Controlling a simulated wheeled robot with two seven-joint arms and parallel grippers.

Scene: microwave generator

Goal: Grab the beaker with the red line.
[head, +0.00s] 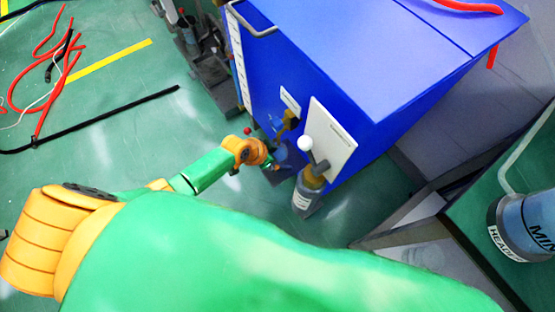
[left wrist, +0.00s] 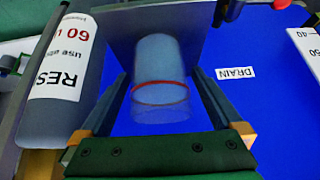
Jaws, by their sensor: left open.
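The beaker with the red line (left wrist: 160,70) is a clear, bluish cylinder with a red ring. In the left wrist view it lies between the two dark fingers of my left gripper (left wrist: 163,88), which is open. A visible gap separates the beaker from the fingers, and I see no clear grip. In the head view my left gripper (head: 272,158) is at the front of the blue machine (head: 375,55), below its small label. The beaker is small and partly hidden there. My right gripper does not show.
A grey labelled bottle (left wrist: 55,85) stands close to the left finger; a labelled bottle (head: 304,195) also shows in the head view. A white panel with a knob (head: 332,145) is on the machine. A DRAIN label (left wrist: 235,73) is right of the beaker. Cables (head: 100,120) lie on the green floor.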

